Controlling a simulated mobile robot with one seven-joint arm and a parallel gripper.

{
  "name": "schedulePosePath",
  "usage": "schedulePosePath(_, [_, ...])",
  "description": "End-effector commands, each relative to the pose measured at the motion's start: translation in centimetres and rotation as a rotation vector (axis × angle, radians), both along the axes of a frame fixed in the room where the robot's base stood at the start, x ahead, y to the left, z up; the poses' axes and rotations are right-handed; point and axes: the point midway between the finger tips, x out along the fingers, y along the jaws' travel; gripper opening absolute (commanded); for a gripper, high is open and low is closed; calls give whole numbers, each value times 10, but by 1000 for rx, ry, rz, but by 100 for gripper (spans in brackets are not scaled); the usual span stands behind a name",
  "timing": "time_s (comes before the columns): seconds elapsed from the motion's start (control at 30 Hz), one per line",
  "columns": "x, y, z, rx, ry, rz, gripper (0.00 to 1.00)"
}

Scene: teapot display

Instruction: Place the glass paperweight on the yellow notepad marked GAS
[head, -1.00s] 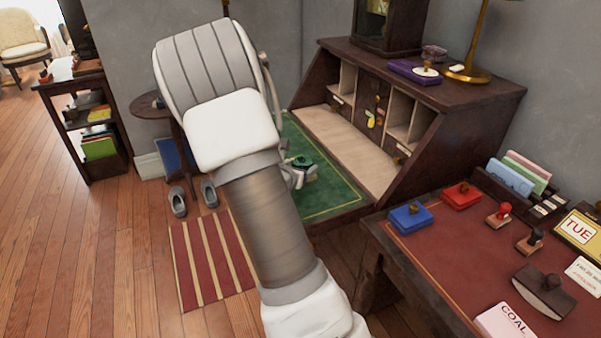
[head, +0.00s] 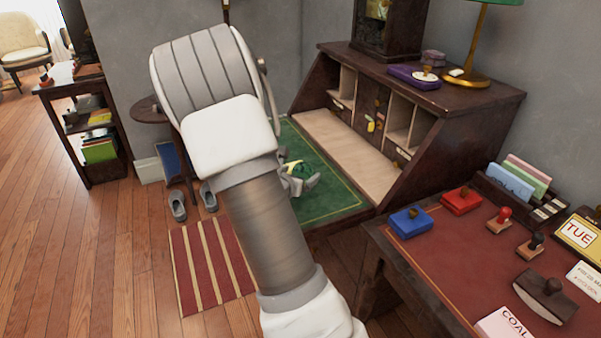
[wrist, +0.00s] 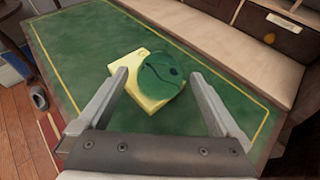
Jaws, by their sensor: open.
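The yellow notepad (wrist: 122,93) lies on the green writing surface of the desk in the wrist view. Faint marks show on its top, but I cannot read them. The rounded green glass paperweight (wrist: 162,80) is over the notepad's right part, appears to rest on it, and reaches its right edge. My gripper (wrist: 159,74) is open, one finger on each side of the paperweight, with visible gaps. In the head view my gripper (head: 302,183) is small and partly behind my arm, with green and yellow at its fingers.
The green desk surface (head: 335,195) is clear around the notepad. The desk's pigeonholes (head: 403,120) rise behind it. At right, a red-topped table (head: 440,265) holds stamps, ink pads and a pink COAL pad (head: 505,324). Slippers (head: 178,205) and a striped rug (head: 212,262) lie on the floor.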

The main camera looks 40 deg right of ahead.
Motion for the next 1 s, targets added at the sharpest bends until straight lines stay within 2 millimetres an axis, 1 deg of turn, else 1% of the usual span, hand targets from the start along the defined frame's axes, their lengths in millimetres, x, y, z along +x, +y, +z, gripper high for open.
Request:
schedulePosePath(0.03, [-4, 9, 7, 2, -1, 2, 100])
schedulePosePath(0.3, [-33, 56, 30, 2, 0, 6, 100])
schedulePosePath(0.5, [-48, 79, 40, 1, 0, 4, 100])
schedulePosePath(0.67, [-56, 85, 47, 12, -19, -20, 100])
schedulePosePath(0.77, [-66, 82, 61, 53, -84, -101, 100])
schedulePosePath(0.87, [-86, 78, 81, 137, -198, -243, 100])
schedulePosePath(0.9, [-95, 78, 89, 180, -250, -310, 100])
schedulePosePath(1.0, [-121, 82, 105, 300, -379, -477, 100])
